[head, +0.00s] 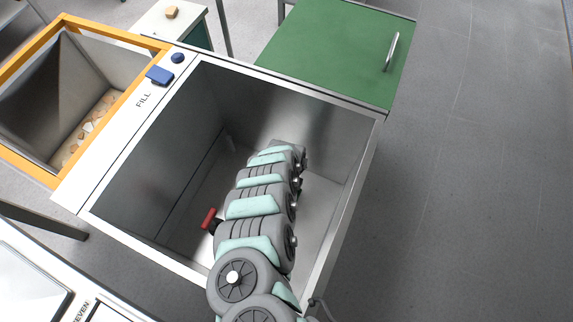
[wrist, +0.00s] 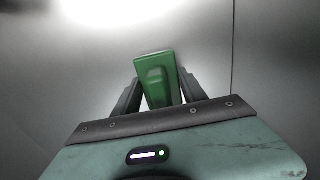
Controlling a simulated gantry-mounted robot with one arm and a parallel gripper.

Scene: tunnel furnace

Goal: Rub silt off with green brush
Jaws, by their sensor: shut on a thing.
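My gripper (wrist: 158,92) is shut on the green brush (wrist: 155,68) in the wrist view. The brush sits between the two dark fingers and points away from the wrist, toward a bright grey metal surface. Its bristles are hidden, and I cannot tell whether it touches the metal. In the head view my arm reaches down into the open metal bin (head: 150,165), and it hides the gripper and the brush. I cannot make out any silt on the metal in either view.
A red handle (head: 209,219) shows beside my arm inside the bin. An orange-framed hopper (head: 150,42) stands left, a green lid (head: 330,45) behind. The floor at right is clear.

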